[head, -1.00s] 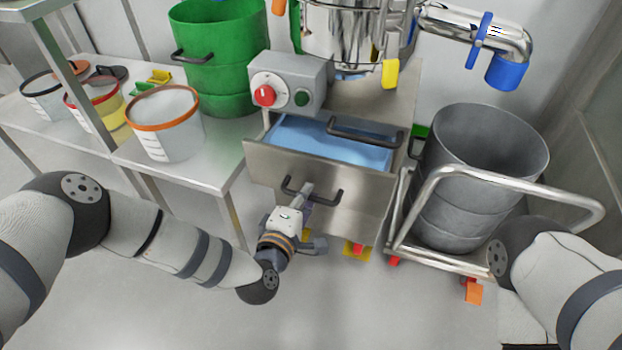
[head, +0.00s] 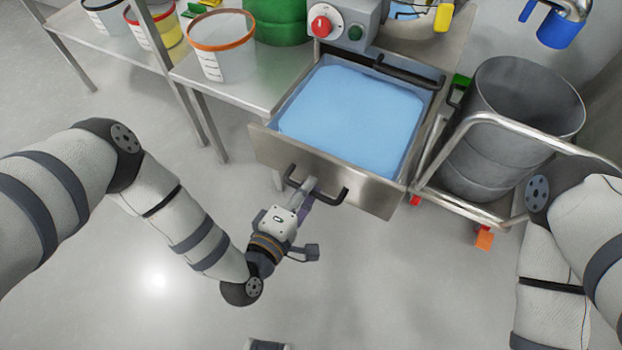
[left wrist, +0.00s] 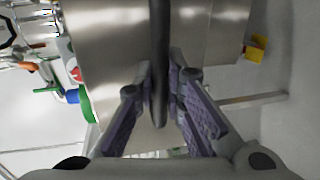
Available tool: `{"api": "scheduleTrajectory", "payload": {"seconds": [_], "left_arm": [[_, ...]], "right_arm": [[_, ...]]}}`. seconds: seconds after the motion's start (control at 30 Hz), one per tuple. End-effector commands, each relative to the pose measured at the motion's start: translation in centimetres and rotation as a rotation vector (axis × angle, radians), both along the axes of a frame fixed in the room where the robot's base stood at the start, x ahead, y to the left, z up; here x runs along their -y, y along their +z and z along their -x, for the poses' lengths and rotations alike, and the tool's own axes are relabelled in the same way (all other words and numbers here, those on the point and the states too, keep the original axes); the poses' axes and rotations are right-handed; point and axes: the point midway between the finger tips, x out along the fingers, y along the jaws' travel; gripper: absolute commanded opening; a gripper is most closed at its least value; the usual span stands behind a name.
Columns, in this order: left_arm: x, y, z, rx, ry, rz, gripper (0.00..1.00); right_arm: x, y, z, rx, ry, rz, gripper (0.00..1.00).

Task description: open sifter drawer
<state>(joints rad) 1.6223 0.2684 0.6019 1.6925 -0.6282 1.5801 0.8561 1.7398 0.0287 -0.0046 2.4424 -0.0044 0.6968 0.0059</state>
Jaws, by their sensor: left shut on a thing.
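The sifter drawer (head: 273,150) is a steel box pulled far out of the sifter, with its flat light-blue inside (head: 350,112) showing. A black bar handle (head: 331,200) is on its front panel. My left gripper (head: 309,187) is shut on this handle near its middle. In the left wrist view the dark handle (left wrist: 159,50) runs between the two fingers of the gripper (left wrist: 161,98).
A control box (head: 345,20) with a red knob is above the drawer. A steel table with tubs (head: 222,62) stands to the left. A grey drum (head: 520,130) on a railed trolley (head: 470,212) is close on the right. The floor in front is clear.

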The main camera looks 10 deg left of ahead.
Motion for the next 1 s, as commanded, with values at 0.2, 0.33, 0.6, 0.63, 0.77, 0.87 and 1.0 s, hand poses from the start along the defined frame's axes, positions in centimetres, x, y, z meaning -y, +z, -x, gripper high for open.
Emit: {"api": "scheduleTrajectory", "payload": {"seconds": [0.2, 0.33, 0.6, 0.63, 0.77, 0.87, 1.0], "left_arm": [[0.0, 0.1, 0.0, 0.002, -0.001, 0.002, 0.0], [0.0, 0.1, 0.0, 0.002, -0.001, 0.002, 0.26], [0.0, 0.0, 0.0, 0.001, 0.0, 0.0, 0.31], [0.0, 0.0, 0.0, 0.001, 0.0, 0.0, 0.31], [-0.4, 0.2, 1.2, -0.003, -0.001, -0.001, 0.31], [-1.2, 0.7, 3.6, -0.005, -0.001, 0.001, 0.31], [-2.3, 1.5, 7.2, -0.004, -0.001, 0.001, 0.31]], "right_arm": [[0.0, 0.0, 0.0, 0.0, 0.0, 0.0, 1.0], [0.0, 0.0, 0.0, 0.0, 0.0, 0.0, 1.0], [0.0, 0.0, 0.0, 0.0, 0.0, 0.0, 1.0], [0.0, 0.0, 0.0, 0.0, 0.0, 0.0, 1.0], [0.0, 0.0, 0.0, 0.0, 0.0, 0.0, 1.0], [0.0, 0.0, 0.0, 0.0, 0.0, 0.0, 1.0], [0.0, 0.0, 0.0, 0.0, 0.0, 0.0, 1.0]]}}
